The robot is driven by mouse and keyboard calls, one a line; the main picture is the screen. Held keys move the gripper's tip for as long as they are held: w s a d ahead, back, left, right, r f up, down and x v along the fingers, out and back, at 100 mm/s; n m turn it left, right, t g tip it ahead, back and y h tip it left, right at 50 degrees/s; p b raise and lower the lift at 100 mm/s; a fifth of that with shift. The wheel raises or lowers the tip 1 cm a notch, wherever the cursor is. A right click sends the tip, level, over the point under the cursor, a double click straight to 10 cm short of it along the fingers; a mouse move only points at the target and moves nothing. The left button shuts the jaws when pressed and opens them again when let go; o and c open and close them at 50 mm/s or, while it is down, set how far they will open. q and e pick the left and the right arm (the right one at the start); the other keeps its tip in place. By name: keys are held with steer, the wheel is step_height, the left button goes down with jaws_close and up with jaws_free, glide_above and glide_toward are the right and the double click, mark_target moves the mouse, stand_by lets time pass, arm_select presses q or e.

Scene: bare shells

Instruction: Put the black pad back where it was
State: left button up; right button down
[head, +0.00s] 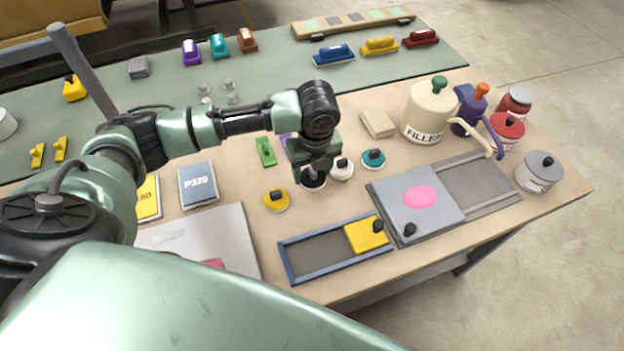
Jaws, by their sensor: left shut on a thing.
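The black pad (313,182) is a small round pad with a pale edge, in the middle of the head view on the workbench side nearer me. My left gripper (313,172) points down and is shut on it, hiding most of its top. I cannot tell whether the pad touches the bench or hangs just above it. A yellow round pad (276,201) lies to its left. A white round pad (342,169) and a teal one (373,159) lie to its right in a loose row. My right gripper is not in view.
A blue-framed tray (318,258) with a yellow block (367,235) stands in front. A grey board with a pink patch (419,197) lies right. The filler can (430,112) and several lidded pots stand at the back right. Sandpaper packs (198,184) lie left.

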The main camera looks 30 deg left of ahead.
mark_target(312, 183)
arm_select(q)
steer(key=shift+f, duration=2.4)
steer(key=shift+f, duration=0.1)
steer(key=o, duration=1.3)
steer(key=r, duration=0.8)
steer(key=s+d+r, duration=0.1)
steer(key=r, duration=0.3)
steer(key=shift+r+b, duration=0.1)
steer(key=shift+b, duration=0.3)
steer(key=shift+d, duration=0.1)
